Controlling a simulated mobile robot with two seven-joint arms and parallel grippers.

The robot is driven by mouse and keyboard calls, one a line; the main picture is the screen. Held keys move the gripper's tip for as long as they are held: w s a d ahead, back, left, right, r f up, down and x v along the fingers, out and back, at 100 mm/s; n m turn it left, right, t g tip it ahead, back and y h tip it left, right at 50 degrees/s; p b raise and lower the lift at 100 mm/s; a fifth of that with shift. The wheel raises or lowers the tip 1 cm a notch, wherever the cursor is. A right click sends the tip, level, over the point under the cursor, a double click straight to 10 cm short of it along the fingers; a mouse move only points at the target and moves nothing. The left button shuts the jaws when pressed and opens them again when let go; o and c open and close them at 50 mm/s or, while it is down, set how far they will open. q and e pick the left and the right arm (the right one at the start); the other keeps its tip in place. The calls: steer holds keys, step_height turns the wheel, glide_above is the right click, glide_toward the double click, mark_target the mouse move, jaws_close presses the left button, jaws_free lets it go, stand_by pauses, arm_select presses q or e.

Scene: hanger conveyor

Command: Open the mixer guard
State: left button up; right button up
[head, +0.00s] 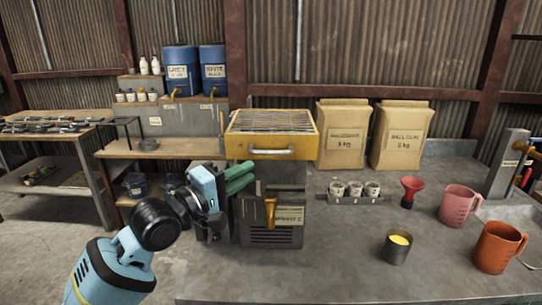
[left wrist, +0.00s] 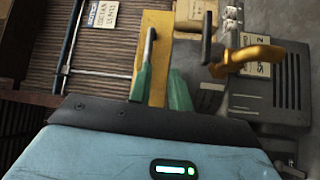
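The mixer guard (head: 272,121) is a yellow frame with a metal grid on top of the grey mixer (head: 270,215). It lies flat and closed. A pale bar handle (head: 272,153) runs along its front face. My left gripper (head: 246,177) is at the front left of the mixer, just below the handle's level. In the left wrist view its two green fingers (left wrist: 161,85) stand apart with a gap between them. The yellow guard front (left wrist: 155,60) lies beyond them, and the handle (left wrist: 151,42) shows close to one fingertip. I cannot tell whether they touch.
An orange lever (head: 270,208) sticks out from the mixer front, also near the fingers in the left wrist view (left wrist: 246,55). Two paper bags (head: 343,135) stand behind right.

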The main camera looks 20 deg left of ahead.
mark_target(269, 152)
arm_select(q)
steer(key=shift+w+r, duration=0.15)
steer(key=shift+r, duration=0.85)
steer(key=shift+x, duration=3.8)
steer(key=shift+c, duration=0.3)
jaws_close()
